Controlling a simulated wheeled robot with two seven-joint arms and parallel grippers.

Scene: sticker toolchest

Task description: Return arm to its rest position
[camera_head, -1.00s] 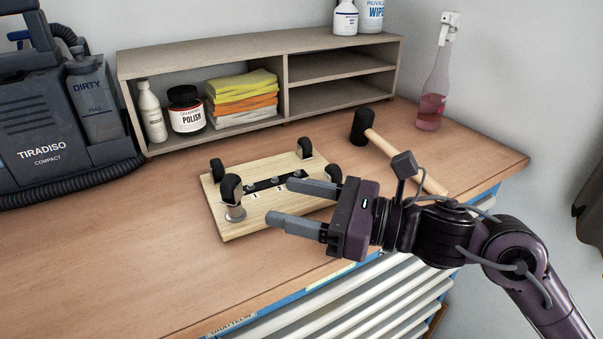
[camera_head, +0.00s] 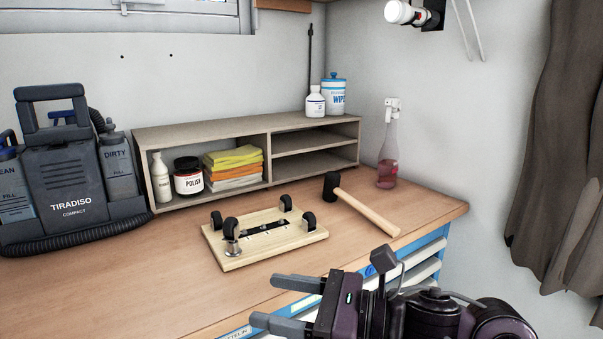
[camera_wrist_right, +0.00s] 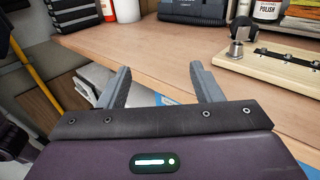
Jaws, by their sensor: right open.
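My right gripper (camera_head: 285,304) is open and empty at the lower middle of the head view, in front of the workbench's front edge. Its two grey fingers point left with a clear gap between them. In the right wrist view the fingers (camera_wrist_right: 160,88) stand apart, with the bench edge and white drawer fronts beyond them. My right arm (camera_head: 440,315) comes in from the lower right, partly cut off by the frame. My left gripper does not show.
The workbench (camera_head: 130,290) holds a wooden board with casters (camera_head: 290,240), a mallet (camera_head: 365,211), a shelf (camera_head: 225,133), a TIRADISO machine (camera_head: 70,185) and a pink spray bottle (camera_head: 387,165). The bench's left front is clear. A curtain (camera_head: 560,150) hangs at right.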

